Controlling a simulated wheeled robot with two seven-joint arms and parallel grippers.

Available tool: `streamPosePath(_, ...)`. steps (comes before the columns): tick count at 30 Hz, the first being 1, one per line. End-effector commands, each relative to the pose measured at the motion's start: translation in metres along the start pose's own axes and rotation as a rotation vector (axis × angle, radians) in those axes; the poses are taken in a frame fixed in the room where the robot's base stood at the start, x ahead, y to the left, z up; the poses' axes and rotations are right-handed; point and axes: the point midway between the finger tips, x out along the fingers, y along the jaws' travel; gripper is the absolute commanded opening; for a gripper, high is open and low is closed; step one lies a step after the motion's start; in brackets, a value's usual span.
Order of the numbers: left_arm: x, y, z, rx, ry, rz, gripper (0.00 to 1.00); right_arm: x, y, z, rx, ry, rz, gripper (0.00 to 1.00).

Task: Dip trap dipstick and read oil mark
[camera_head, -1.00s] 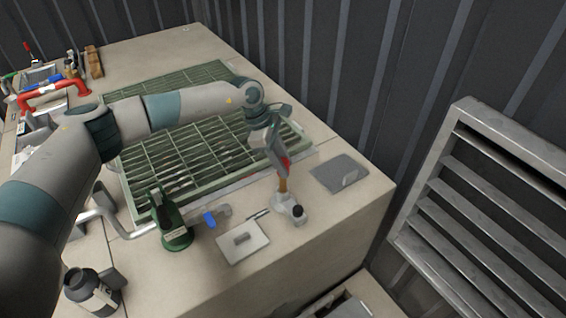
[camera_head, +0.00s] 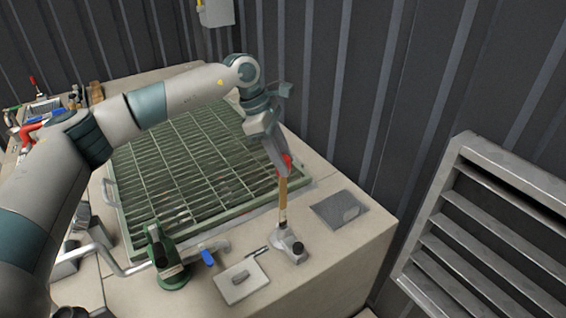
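My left gripper (camera_head: 284,165) is shut on the red top of the dipstick (camera_head: 283,205). The dipstick is a thin yellow-brown rod, held upright below the gripper. Its lower end meets or sits just behind the small grey trap fitting (camera_head: 290,246), which has a dark round cap on its right side. I cannot tell whether the tip is still inside the fitting. No oil mark can be made out on the rod at this size. My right gripper is not in view.
A green grating (camera_head: 190,170) covers the bench behind. A green can-like object (camera_head: 165,262), a blue-handled valve (camera_head: 208,257), a light plate with a grey block (camera_head: 240,281) and a dark grey pad (camera_head: 339,210) surround the fitting. A louvred frame (camera_head: 490,235) stands at right.

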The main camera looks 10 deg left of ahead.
Motion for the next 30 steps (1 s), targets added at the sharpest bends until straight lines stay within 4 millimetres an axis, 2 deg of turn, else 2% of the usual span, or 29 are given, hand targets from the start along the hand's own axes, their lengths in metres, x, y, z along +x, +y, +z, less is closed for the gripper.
streamPosePath(2,-0.004,0.001,0.001,0.000,-0.002,0.005,0.48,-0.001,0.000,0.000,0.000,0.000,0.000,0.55)
streamPosePath(11,-0.002,0.001,0.000,0.000,0.000,0.002,0.48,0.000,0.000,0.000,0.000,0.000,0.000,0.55)
streamPosePath(17,-0.008,0.001,-0.001,0.000,0.000,0.003,0.48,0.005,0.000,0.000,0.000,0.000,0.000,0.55)
streamPosePath(23,-0.031,0.001,-0.001,0.001,-0.001,0.005,0.48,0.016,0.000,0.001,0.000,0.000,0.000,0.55)
streamPosePath(30,-0.077,0.001,-0.001,0.000,-0.001,0.007,0.48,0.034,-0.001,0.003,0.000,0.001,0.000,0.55)
